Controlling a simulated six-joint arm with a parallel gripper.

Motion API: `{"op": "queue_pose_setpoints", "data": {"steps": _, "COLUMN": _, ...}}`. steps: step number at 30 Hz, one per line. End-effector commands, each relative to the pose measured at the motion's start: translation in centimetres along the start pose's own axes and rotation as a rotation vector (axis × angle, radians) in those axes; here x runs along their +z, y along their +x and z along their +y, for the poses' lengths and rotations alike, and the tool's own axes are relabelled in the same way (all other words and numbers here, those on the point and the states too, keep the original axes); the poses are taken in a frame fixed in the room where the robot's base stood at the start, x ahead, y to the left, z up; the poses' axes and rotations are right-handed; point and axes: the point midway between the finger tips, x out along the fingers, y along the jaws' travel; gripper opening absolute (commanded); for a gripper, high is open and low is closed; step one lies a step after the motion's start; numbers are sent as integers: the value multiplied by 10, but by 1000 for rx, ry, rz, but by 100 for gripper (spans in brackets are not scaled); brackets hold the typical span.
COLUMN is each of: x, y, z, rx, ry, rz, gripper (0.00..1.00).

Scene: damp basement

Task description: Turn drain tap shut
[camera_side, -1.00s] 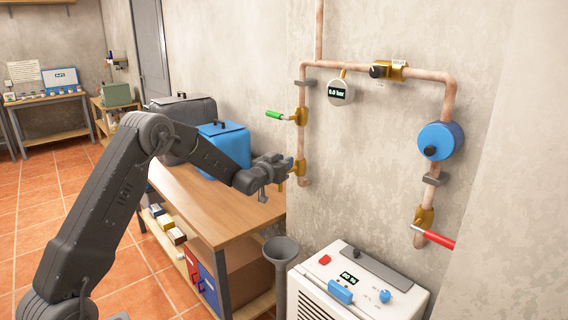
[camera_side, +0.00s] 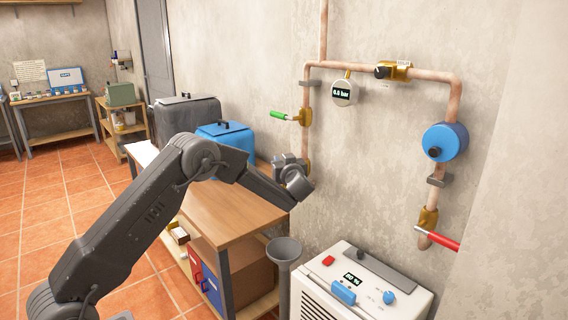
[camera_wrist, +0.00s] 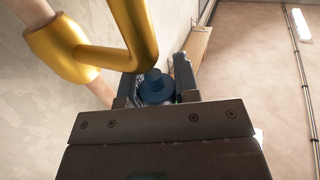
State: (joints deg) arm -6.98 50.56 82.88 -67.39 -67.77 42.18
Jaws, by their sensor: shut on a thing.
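The drain tap is the low brass fitting (camera_side: 308,166) on the left copper pipe, partly hidden behind my gripper (camera_side: 289,161) in the side view. In the wrist view its brass body (camera_wrist: 65,48) is at upper left, with a bent brass spout (camera_wrist: 135,30) beside it. A dark blue round knob (camera_wrist: 157,87) sits between the two fingers of my gripper (camera_wrist: 158,80). My gripper is shut on this knob from below. The knob's turned position cannot be told.
A green-handled valve (camera_side: 283,116) is just above my gripper. A grey funnel (camera_side: 284,250) stands below, beside a white dehumidifier-like box (camera_side: 365,285). The wooden bench (camera_side: 225,215) carries blue (camera_side: 226,140) and grey cases. A red-handled valve (camera_side: 437,238) is at right.

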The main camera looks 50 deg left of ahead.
Motion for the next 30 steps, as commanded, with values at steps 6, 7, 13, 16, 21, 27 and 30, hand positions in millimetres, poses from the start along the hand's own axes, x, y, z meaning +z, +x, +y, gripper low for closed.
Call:
{"op": "queue_pose_setpoints", "data": {"steps": 6, "x": -1, "y": 0, "z": -1, "rx": -110, "ry": -2, "rz": 3, "gripper": 5}}
{"op": "queue_pose_setpoints", "data": {"steps": 7, "x": -2, "y": 0, "z": -1, "rx": -121, "ry": -2, "rz": 3, "gripper": 5}}
{"op": "queue_pose_setpoints", "data": {"steps": 13, "x": -2, "y": 0, "z": -2, "rx": -166, "ry": -2, "rz": 4, "gripper": 5}}
{"op": "queue_pose_setpoints", "data": {"steps": 16, "x": -2, "y": 1, "z": -3, "rx": -175, "ry": -2, "rz": 4, "gripper": 5}}
{"op": "queue_pose_setpoints", "data": {"steps": 21, "x": -3, "y": 1, "z": -3, "rx": -179, "ry": -3, "rz": 5, "gripper": 5}}
{"op": "queue_pose_setpoints", "data": {"steps": 27, "x": -3, "y": 1, "z": -3, "rx": -179, "ry": -4, "rz": 5, "gripper": 5}}
{"op": "queue_pose_setpoints", "data": {"steps": 30, "x": -3, "y": 1, "z": -3, "rx": -178, "ry": -4, "rz": 5, "gripper": 37}}
